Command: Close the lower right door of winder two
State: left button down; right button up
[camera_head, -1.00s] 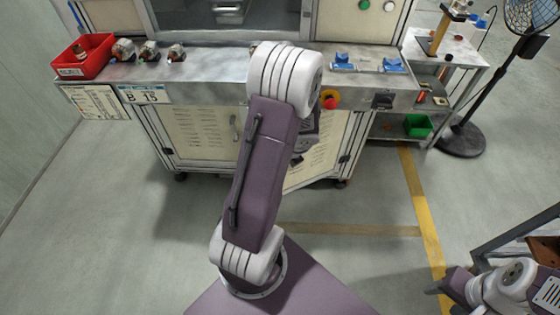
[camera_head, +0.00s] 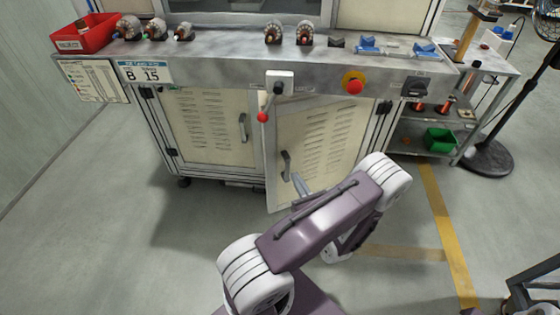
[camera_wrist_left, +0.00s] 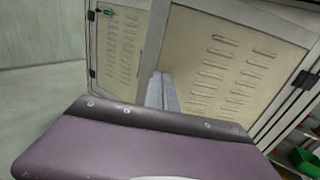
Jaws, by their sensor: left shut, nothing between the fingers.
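The lower right door (camera_head: 318,138) of the winder is a cream panel with vent slots and a dark handle (camera_head: 286,165). It stands slightly ajar, hinged on its right side, its left edge swung out past the lower left door (camera_head: 212,125), which looks shut. My left gripper (camera_head: 299,183) is shut and empty, in front of the right door, just right of and below its handle; I cannot tell whether it touches the panel. In the left wrist view the shut fingers (camera_wrist_left: 162,91) point at the door panel (camera_wrist_left: 225,70). My right gripper is out of view.
A shelf rack with a green bin (camera_head: 440,139) and a fan stand (camera_head: 488,158) are at right. The floor in front is clear.

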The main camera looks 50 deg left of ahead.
aim_at(277, 144)
pick_arm(q)
jog(key=b+x, duration=0.2)
jog(key=x, duration=1.2)
jog(key=shift+a+r, duration=0.1)
jog(key=shift+r, duration=0.05)
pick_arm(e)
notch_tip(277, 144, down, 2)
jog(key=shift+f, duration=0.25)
